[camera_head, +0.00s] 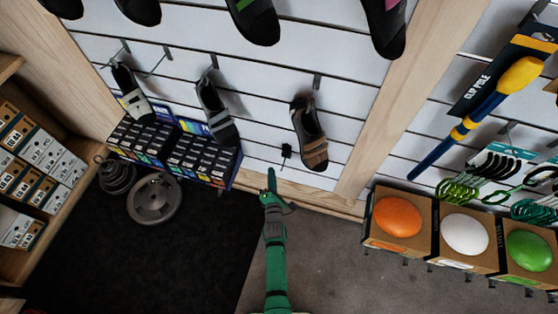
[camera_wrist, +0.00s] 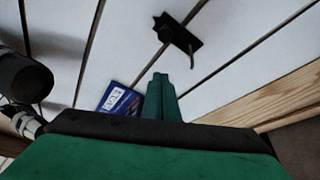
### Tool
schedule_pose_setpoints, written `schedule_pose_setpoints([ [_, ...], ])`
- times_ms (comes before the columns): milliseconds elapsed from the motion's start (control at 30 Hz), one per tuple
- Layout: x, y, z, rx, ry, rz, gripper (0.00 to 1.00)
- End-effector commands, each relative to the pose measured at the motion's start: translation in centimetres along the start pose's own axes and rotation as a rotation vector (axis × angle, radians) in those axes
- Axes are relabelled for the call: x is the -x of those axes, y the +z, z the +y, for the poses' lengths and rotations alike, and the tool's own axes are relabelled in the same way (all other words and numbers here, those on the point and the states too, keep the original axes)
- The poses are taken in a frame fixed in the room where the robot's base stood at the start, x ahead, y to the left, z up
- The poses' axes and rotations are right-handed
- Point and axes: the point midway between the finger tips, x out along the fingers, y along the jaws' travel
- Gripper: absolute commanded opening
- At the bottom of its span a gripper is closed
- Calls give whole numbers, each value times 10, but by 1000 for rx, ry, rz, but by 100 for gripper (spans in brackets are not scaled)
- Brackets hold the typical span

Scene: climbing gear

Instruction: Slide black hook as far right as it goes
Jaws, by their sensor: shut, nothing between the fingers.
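The black hook (camera_head: 286,152) is a small dark piece low on the white slatted wall. It is left of the rightmost hanging shoe in the head view. In the wrist view the black hook (camera_wrist: 176,32) is a dark plate with a thin prong, lying over a wall slot. My green gripper (camera_head: 271,180) is shut and empty, just below and left of the hook in the head view. In the wrist view the closed fingertips (camera_wrist: 160,80) point at the wall, below the hook and apart from it.
A wooden post (camera_head: 392,95) bounds the slat panel on the right. Shoes hang nearby, the closest being a sandal (camera_head: 311,140). Boxed goods (camera_head: 190,150) stand left of my gripper. A blue card (camera_wrist: 119,102) shows in the wrist view.

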Motion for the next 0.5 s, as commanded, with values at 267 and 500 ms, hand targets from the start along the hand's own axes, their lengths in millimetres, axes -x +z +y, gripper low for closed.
schedule_pose_setpoints([
  [267, -46, 2, 1, -2, 1, -2, 0],
  [500, -77, 3, 0, -3, 0, -4, 0],
])
